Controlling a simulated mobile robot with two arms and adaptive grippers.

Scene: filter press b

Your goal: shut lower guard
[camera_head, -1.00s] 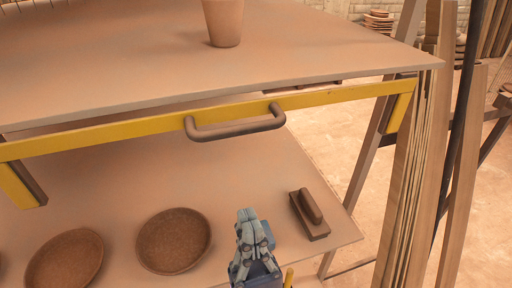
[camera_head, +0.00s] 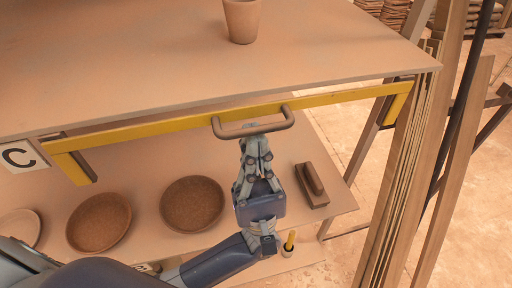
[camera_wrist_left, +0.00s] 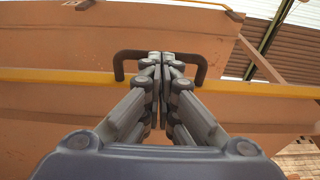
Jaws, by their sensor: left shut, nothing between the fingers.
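The lower guard is a yellow bar (camera_head: 340,96) with turned-down ends, running under the front of the upper shelf. Its dark handle (camera_head: 292,117) is a curved bar at the middle. My left gripper (camera_head: 252,136) is shut and empty, with its fingertips at the handle. In the left wrist view the closed fingertips (camera_wrist_left: 161,58) overlap the middle of the handle (camera_wrist_left: 124,57), in front of the yellow bar (camera_wrist_left: 60,75). I cannot tell whether they touch it. My right gripper is not in view.
A clay cup (camera_head: 242,20) stands on the upper shelf (camera_head: 150,60). Round brown dishes (camera_head: 192,203) and a brown block with a grip (camera_head: 311,184) sit on the lower shelf. A small pot with a yellow stick (camera_head: 289,245) stands lower. Wooden planks lean at the right.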

